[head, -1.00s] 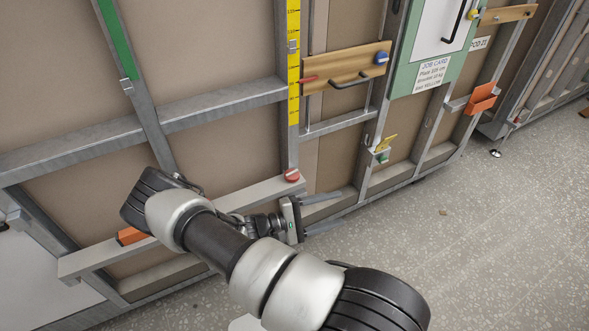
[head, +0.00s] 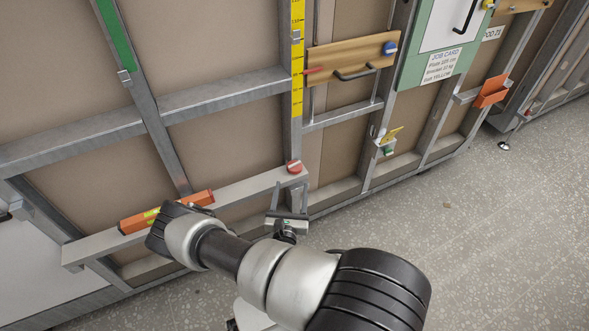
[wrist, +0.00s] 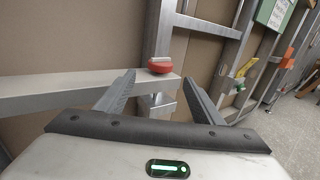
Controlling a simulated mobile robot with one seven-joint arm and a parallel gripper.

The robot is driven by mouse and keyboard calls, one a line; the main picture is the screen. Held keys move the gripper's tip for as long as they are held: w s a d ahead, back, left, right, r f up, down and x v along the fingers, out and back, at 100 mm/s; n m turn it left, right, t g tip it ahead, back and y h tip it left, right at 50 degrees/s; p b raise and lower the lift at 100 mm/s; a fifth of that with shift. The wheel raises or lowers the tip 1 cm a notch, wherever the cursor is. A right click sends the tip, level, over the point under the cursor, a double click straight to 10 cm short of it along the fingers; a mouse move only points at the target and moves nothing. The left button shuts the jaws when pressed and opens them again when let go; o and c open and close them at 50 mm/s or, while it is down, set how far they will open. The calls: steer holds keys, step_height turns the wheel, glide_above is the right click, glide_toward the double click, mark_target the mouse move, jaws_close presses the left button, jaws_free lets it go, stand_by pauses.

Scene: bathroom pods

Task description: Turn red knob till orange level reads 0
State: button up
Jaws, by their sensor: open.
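The red knob (head: 294,167) sits at the right end of a pale horizontal rail (head: 240,189). It also shows in the wrist view (wrist: 160,66), just beyond and between my fingertips. The orange level (head: 166,211) lies on the rail to the left, with yellow-green vials; my arm covers part of its lower edge, and its reading is too small to make out. My gripper (head: 289,187) is open and empty, its fingers pointing at the wall just below the knob. The fingers do not appear to touch the knob.
A wooden board (head: 350,58) with a blue knob and a dark handle hangs above right, beside a yellow scale (head: 297,70). A green job-card board (head: 440,50) and an orange holder (head: 491,92) are farther right.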

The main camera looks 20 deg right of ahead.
mark_target(294, 173)
steer(key=b+x, duration=0.1)
steer(key=x, duration=0.9)
steer(key=shift+d, duration=0.1)
